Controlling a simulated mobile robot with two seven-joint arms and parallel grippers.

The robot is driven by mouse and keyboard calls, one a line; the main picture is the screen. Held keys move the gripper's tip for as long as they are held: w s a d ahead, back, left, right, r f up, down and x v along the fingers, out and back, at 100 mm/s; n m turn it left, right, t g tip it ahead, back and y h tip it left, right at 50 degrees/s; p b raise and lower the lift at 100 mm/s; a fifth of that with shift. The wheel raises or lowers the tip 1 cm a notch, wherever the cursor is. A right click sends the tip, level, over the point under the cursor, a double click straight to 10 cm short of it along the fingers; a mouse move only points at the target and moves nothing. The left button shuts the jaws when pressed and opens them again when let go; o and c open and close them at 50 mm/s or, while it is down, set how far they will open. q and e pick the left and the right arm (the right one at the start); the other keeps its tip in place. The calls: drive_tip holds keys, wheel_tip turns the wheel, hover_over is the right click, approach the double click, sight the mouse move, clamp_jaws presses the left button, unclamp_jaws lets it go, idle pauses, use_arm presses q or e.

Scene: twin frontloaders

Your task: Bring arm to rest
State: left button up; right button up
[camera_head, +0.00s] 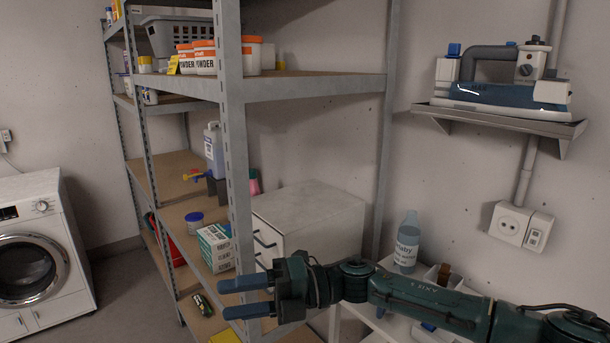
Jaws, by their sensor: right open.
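My right arm (430,299) is dark green and comes in from the lower right, reaching left across the bottom of the view. My right gripper (246,298) is at its end, with two blue fingers pointing left, one above the other. The fingers are apart and nothing is between them. The gripper shows in front of the lower part of the metal shelf rack (232,150); I cannot tell how far it is from the rack. My left gripper is out of the view.
A front-loading washer (45,255) stands at the left. The rack holds powder tubs (197,58), a jug (214,150) and a white-green box (216,247). A white drawer cabinet (318,222) stands behind. A bottle (407,243) stands near my forearm. An iron (503,85) sits on a wall shelf.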

drive_tip(key=s+d+f+m+t+h, duration=0.25)
drive_tip(key=d+f+m+t, duration=0.3)
drive_tip(key=f+m, duration=0.4)
drive_tip(key=s+d+f+m+t+h, duration=0.2)
drive_tip(key=d+f+m+t+h, duration=0.35)
drive_tip(key=m, duration=0.75)
drive_tip(key=s+d+f+m+t+h, duration=0.2)
drive_tip(key=s+d+f+m+t, duration=0.15)
drive_tip(key=f+m+t, duration=0.5)
drive_tip(key=s+d+f+m+g+h, duration=0.4)
drive_tip(key=s+d+f+m, duration=0.3)
drive_tip(key=s+d+f, duration=0.3)
drive_tip(key=shift+s+d+g+h, duration=0.15)
drive_tip(key=shift+d+g+h, duration=0.15)
drive_tip(key=shift+d+g, duration=0.45)
drive_tip(key=shift+a, duration=0.2)
